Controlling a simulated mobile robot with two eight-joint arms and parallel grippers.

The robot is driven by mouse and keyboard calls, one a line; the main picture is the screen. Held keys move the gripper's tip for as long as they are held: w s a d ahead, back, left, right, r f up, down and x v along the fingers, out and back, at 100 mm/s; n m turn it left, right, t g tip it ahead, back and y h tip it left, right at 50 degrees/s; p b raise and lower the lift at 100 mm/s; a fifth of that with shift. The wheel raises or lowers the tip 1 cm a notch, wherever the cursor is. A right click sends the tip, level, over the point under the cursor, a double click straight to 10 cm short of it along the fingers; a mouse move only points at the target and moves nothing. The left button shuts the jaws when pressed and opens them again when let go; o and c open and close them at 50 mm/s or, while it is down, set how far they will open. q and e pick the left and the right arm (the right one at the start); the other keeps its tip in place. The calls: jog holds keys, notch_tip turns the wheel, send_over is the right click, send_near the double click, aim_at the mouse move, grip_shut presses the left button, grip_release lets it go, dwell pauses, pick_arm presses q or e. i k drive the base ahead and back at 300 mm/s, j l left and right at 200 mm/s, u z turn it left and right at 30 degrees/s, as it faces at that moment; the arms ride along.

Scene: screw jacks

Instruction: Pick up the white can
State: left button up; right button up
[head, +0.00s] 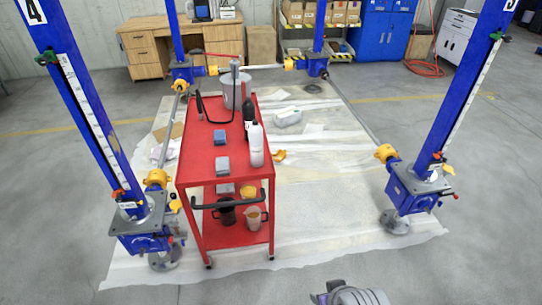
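A red cart (195,160) stands left of centre. A white bottle-shaped container (257,150) stands upright near the right edge of its top, with a dark bottle (248,112) just behind it. A white jerrycan-like container (288,118) is on the floor sheet right of the cart. I cannot tell for sure which of these is the white can. No gripper fingers are visible; only a grey rounded part, likely mine, shows at the bottom edge.
Blue screw-jack columns (82,95) stand around the cart, joined by shafts. A pale sheet (325,205) covers the floor. The floor at front right is clear.

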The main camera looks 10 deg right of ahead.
aim_at(255, 131)
jog(key=k+l, duration=0.1)
jog(key=l, duration=0.3)
jog(key=i, duration=0.9)
